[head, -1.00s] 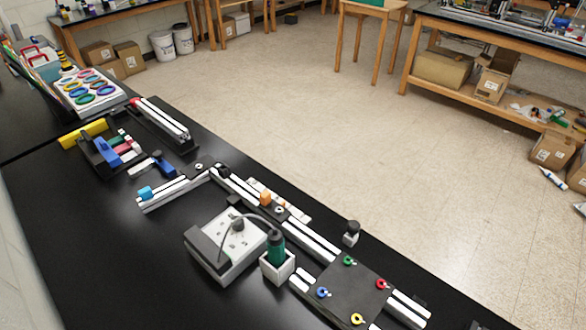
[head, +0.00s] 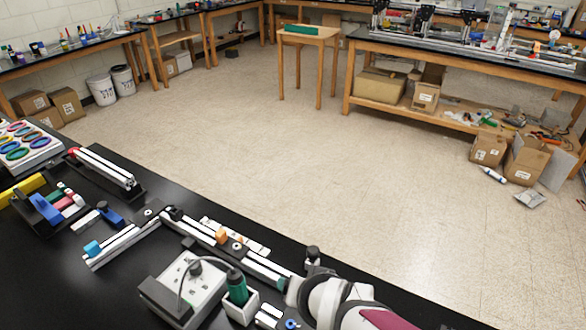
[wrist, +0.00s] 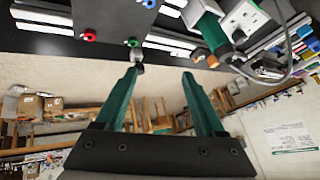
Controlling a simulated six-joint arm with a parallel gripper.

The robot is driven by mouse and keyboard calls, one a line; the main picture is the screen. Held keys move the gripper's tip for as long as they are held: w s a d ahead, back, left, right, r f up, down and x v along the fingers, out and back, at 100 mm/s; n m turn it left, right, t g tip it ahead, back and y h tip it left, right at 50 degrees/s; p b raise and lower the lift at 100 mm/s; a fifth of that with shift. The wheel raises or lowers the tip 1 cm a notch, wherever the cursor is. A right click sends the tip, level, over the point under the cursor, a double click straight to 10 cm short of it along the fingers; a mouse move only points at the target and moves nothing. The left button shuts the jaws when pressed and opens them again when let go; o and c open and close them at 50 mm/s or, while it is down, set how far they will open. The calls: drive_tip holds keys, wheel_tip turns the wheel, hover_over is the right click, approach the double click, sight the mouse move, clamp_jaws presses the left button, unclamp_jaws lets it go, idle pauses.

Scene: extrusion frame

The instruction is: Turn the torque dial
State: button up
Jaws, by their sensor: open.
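A white box (head: 207,278) with a sloped dark grey front stands on the black bench in the head view. A round grey part sits on its top and a cord runs to a green-handled driver (head: 237,287) in a white holder. A small white block with a black knob (head: 312,252) stands farther right, beside my arm. I cannot tell which of these carries the torque dial. In the wrist view, my gripper (wrist: 160,74) is open and empty, its green fingers apart. The white box (wrist: 243,18) and driver (wrist: 213,32) lie beyond it, at upper right.
White rails (head: 125,243) run along the bench with an orange block (head: 222,236). Trays fill the bench's left end. Open floor lies beyond the bench.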

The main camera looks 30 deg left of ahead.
drive_tip(key=s+a+f+n+t+y, duration=0.1)
drive_tip(key=s+a+n+y, duration=0.3)
drive_tip(key=a, duration=0.6)
drive_tip(key=s+a+f+n+t+y, duration=0.1)
drive_tip(key=s+a+n+y, duration=0.15)
drive_tip(key=s+a, duration=0.6)
drive_tip(key=m+t+h, duration=0.2)
drive_tip(key=t+h, duration=0.1)
approach(194, 266)
drive_tip(key=shift+y, duration=0.25)
drive_tip(key=x, duration=1)
drive_tip(key=shift+w+a+f, duration=0.1)
drive_tip(key=shift+w+f, duration=0.2)
drive_tip(key=shift+f, duration=0.05)
drive_tip(key=shift+n, duration=0.25)
clamp_jaws()
